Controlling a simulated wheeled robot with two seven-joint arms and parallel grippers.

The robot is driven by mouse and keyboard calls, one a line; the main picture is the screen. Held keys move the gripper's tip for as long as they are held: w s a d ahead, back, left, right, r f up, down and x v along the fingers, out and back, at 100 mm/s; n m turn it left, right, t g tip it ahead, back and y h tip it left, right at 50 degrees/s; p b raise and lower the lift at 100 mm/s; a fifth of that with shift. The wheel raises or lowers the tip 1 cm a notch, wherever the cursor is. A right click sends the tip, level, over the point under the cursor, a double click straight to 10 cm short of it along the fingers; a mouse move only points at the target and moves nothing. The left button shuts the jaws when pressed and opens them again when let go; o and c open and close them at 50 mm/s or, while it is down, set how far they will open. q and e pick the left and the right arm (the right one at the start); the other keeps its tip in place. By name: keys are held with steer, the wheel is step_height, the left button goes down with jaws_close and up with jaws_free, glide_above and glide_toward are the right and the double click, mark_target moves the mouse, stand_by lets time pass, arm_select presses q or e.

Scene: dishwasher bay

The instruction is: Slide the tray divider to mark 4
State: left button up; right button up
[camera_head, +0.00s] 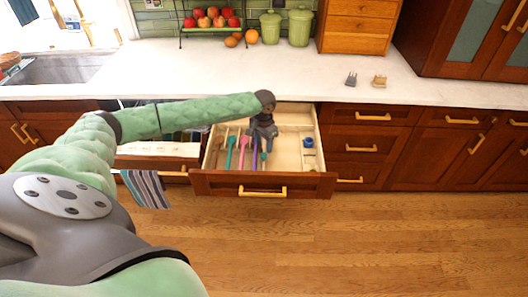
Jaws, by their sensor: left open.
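A pale tray (313,159) with compartments lies in the pulled-out drawer (225,184) in the head view. Its left part holds several long utensils, among them a teal one (230,152), a pink one (242,153) and a purple one (254,158). My left gripper (265,143) points down into the middle of the tray, right of these utensils, and is open. The divider and its marks cannot be made out clearly; the gripper covers part of the tray's middle. My right gripper is not in view.
A small blue item (308,142) lies in the tray's right part. A striped towel (146,188) hangs left of the drawer. The counter (200,70) runs behind, with two small items, an apple rack (211,20) and green canisters (299,27). The floor in front is clear.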

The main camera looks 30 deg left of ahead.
mark_target(264, 154)
arm_select(q)
step_height(264, 154, down, 4)
steer(key=shift+w+p, duration=0.15)
steer(key=shift+p, duration=0.5)
steer(key=shift+f, duration=0.8)
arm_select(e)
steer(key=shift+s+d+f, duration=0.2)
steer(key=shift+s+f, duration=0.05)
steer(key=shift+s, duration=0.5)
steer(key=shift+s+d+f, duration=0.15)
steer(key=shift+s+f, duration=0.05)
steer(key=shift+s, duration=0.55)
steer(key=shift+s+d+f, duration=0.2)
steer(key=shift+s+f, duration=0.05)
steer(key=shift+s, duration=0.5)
arm_select(q)
jaws_close()
